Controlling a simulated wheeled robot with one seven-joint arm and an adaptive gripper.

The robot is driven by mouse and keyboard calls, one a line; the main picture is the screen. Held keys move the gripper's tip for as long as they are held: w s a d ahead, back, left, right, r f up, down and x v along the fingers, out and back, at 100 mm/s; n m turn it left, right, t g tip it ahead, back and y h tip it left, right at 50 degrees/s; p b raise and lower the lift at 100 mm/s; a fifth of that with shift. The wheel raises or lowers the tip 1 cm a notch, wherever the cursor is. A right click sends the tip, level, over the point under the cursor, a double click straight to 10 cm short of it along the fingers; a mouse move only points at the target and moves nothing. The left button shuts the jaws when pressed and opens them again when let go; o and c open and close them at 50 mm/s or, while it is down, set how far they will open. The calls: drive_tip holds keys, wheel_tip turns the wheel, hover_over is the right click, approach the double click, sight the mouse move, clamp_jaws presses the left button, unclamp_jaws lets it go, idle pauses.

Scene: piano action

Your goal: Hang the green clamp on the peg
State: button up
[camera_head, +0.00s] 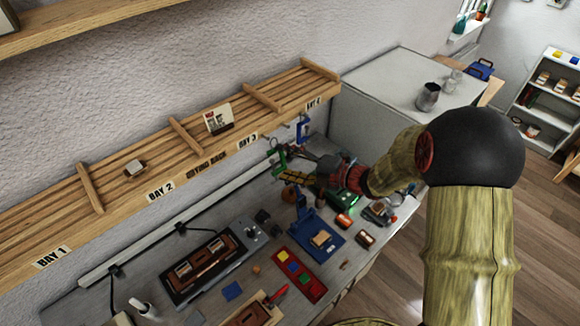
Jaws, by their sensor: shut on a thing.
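The green clamp (275,154) is at the front of the wooden drying rack, below the Bay 3 and Bay 4 labels. My gripper (288,164) reaches in from the right and is shut on the green clamp, holding it above the bench. A blue clamp (303,129) is upright just to the right, under Bay 4, and seems to hang from the rack. The peg is too small and too hidden by the clamps to make out clearly. I cannot tell whether the green clamp touches it.
The slatted rack (186,138) runs along the wall above the bench. A blue stand (318,240), a red tray (299,275) and a dark case (212,262) lie on the bench below. A white cabinet (375,90) stands close behind my arm at the right.

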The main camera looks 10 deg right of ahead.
sight(283, 159)
drive_tip(key=shift+w+a+f+b, duration=0.1)
drive_tip(key=shift+w+a+b, duration=0.3)
drive_tip(key=shift+w+b, duration=0.2)
drive_tip(key=shift+w+a+f+b, duration=0.1)
drive_tip(key=shift+w+a+b, duration=0.35)
drive_tip(key=shift+w, duration=0.15)
drive_tip(key=shift+w+a+f+p, duration=0.3)
drive_tip(key=shift+w+f+p, duration=0.15)
drive_tip(key=shift+w, duration=0.1)
drive_tip(key=o, duration=1.2)
drive_tip(key=shift+o, duration=0.6)
